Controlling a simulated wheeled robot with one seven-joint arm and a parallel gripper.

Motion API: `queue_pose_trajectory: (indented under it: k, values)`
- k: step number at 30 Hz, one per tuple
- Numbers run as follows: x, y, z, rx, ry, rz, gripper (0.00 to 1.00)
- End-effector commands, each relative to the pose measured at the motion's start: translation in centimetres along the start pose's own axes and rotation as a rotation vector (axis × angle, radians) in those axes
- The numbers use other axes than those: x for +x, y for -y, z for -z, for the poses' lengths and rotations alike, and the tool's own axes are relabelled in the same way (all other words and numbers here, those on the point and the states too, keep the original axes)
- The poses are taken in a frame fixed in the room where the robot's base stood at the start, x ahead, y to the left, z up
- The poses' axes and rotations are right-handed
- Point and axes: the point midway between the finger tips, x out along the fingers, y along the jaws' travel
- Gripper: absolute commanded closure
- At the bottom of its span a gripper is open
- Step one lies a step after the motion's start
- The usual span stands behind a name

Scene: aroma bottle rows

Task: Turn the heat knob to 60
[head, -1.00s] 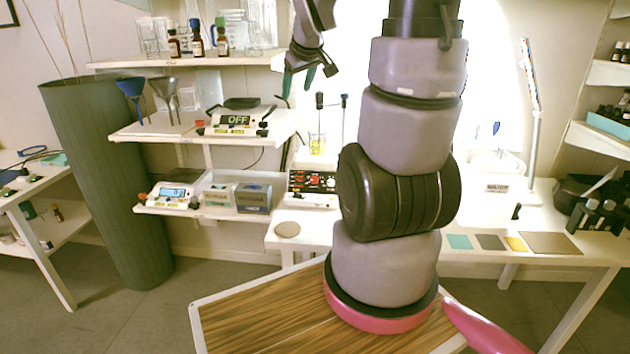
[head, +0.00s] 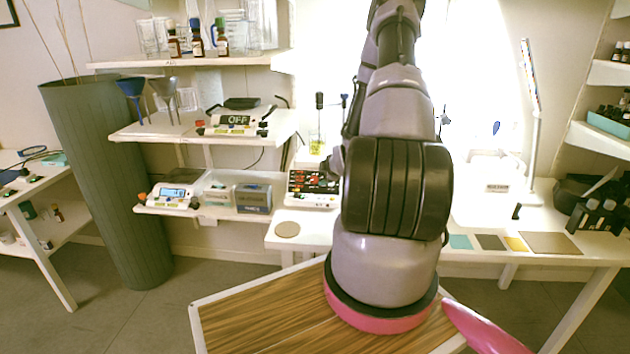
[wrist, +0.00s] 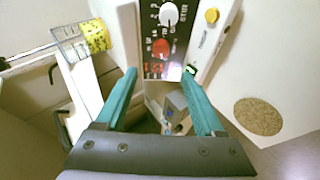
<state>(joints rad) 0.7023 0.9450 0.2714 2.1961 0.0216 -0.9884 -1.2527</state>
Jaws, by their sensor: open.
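A black control panel (wrist: 165,40) lies ahead of my gripper in the wrist view. It carries a white knob (wrist: 169,15) and, nearer, a red knob (wrist: 161,47). The labels are too small to tell which is the heat knob. A red-lit display (wrist: 154,68) sits below the red knob; I cannot read it. In the head view the same panel (head: 313,182) sits on a white device left of my arm. My gripper (wrist: 160,72) is open and empty, its teal fingers apart and pointing toward the panel's near edge. My gripper is hidden in the head view.
A beaker of yellow liquid (wrist: 95,37) stands left of the panel in the wrist view. A yellow knob (wrist: 211,15) is at the right. A round cork mat (wrist: 258,116) lies right.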

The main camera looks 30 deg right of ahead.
Motion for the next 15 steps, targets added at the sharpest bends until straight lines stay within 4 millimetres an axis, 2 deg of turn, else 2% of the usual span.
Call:
queue_pose_trajectory:
  k: [5, 15]
  values:
    - [1.4, 0.3, -0.1, -0.008, -0.003, -0.005, 0.3]
    - [7.7, 0.3, -0.1, -0.006, -0.002, -0.004, 0.3]
